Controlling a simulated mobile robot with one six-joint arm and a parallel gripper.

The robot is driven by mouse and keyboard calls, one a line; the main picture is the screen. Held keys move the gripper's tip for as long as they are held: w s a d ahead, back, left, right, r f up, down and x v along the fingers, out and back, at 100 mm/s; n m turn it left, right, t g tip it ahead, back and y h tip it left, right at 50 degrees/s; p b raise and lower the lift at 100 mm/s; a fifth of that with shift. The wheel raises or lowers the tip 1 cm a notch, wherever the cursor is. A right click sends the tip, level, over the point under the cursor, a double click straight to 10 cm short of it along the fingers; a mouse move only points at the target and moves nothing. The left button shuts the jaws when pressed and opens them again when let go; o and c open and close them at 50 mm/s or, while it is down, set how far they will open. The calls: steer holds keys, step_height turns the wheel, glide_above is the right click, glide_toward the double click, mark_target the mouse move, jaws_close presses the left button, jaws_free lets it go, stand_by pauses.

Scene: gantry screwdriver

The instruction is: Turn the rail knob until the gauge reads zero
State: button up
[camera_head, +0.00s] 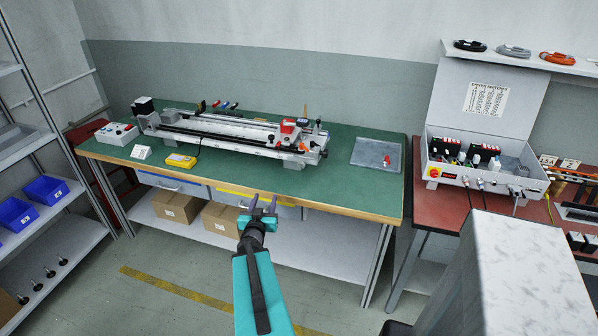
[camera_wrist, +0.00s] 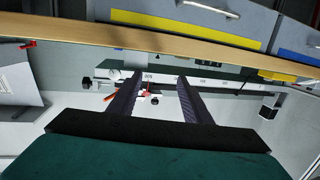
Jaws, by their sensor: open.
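The gantry rail (camera_head: 235,133) lies lengthwise on the green bench, with a carriage carrying a red part (camera_head: 288,126) near its right end. A small dark knob-like part (camera_head: 324,154) sits at that end; a dark round knob shows at the rail's left in the wrist view (camera_wrist: 87,83). I cannot tell which is the rail knob. A yellow device (camera_head: 181,161) with a cable lies in front of the rail and may be the gauge; its reading is too small to make out. My gripper (camera_head: 264,203) is open and empty, in front of the bench edge, apart from the rail.
The green bench (camera_head: 350,196) has a wooden front edge. A grey tray (camera_head: 362,154) with a red item lies at its right. An open case (camera_head: 480,178) stands on the red table. Shelving is at far left.

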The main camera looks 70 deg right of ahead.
mark_target(301, 167)
steer(key=s+d+r+m+g+h, duration=0.2)
steer(key=s+d+r+g, duration=0.1)
steer(key=s, duration=0.5)
steer(key=shift+d+r, duration=0.3)
steer(key=shift+r, duration=0.15)
steer(key=shift+d+f+b, duration=0.2)
steer(key=shift+d+b, duration=0.15)
steer(key=shift+b, duration=0.5)
steer(key=shift+w+d+r+b, duration=0.15)
steer(key=shift+d+b, duration=0.25)
steer(key=shift+d, duration=1.8)
steer(key=shift+w+d+f+b, duration=0.15)
steer(key=shift+d+b, duration=0.25)
steer(key=shift+d, duration=1.75)
steer(key=shift+w+d+r+b, duration=0.15)
steer(key=shift+d+b, duration=0.25)
steer(key=shift+d, duration=1.8)
steer(key=c, duration=1.1)
steer(key=shift+o, duration=0.2)
